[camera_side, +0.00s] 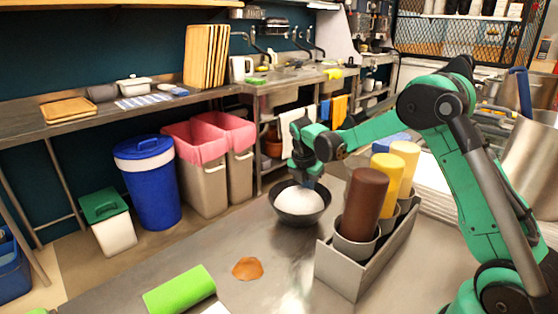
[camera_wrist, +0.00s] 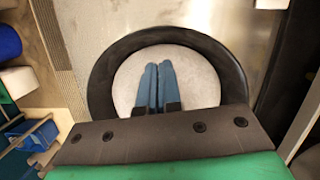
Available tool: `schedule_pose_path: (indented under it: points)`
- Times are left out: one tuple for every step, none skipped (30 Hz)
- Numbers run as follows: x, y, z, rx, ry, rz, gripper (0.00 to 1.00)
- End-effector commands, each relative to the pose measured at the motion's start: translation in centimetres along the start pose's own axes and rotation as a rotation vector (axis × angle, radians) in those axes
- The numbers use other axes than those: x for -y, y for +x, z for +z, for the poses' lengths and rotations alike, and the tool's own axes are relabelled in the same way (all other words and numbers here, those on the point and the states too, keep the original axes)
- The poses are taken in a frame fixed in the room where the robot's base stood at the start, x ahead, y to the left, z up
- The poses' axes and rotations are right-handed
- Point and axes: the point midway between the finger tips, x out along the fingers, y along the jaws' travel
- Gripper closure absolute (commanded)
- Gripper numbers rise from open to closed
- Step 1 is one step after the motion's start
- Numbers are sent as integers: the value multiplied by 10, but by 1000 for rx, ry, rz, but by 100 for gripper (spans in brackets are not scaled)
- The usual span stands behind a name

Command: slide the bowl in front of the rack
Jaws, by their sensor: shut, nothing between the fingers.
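The dark bowl (camera_side: 302,221) stands on the steel counter near its far edge, with a white, rice-like filling (camera_side: 298,200). The metal rack (camera_side: 338,276) stands to its right and closer to the camera, apart from the bowl, holding brown, yellow and cream bottles. My gripper (camera_side: 308,184) points down over the bowl with its fingers shut together and empty. In the wrist view, the shut blue fingers (camera_wrist: 157,68) lie over the white filling, inside the bowl's dark rim (camera_wrist: 101,75). Whether the fingertips touch the filling or the bowl's wall, I cannot tell.
A brown patty-like piece (camera_side: 248,268) and a green block (camera_side: 180,290) lie on the counter closer to the camera. The counter left of the rack is mostly bare. Bins, including a blue one (camera_side: 150,190), stand on the floor beyond the counter's far edge.

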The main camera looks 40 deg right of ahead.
Motion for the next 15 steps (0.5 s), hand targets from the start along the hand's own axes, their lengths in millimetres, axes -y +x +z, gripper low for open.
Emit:
schedule_pose_path:
  points:
    - [0, -2, -9, 0, -4, 1, 100]
    - [0, -4, -15, 0, -5, 1, 100]
    - [0, -6, -23, 0, -6, 1, 100]
    - [0, -8, -30, 0, -7, 1, 100]
    - [0, -15, -31, 0, -4, 0, 100]
    - [0, -26, -29, 0, -2, 0, 100]
    - [1, -34, -29, 0, -1, 0, 100]
    - [0, -42, -29, 0, -1, 0, 100]
    - [0, -52, -29, 0, -1, 0, 100]
    - [1, -59, -29, 0, -1, 0, 100]
    - [0, -65, -29, 0, -1, 0, 100]
    - [0, -73, -29, 0, -1, 0, 100]
    - [0, -79, -29, 0, -1, 0, 100]
    - [0, -84, -29, 0, -1, 0, 100]
    - [0, -90, -29, 0, -1, 0, 100]
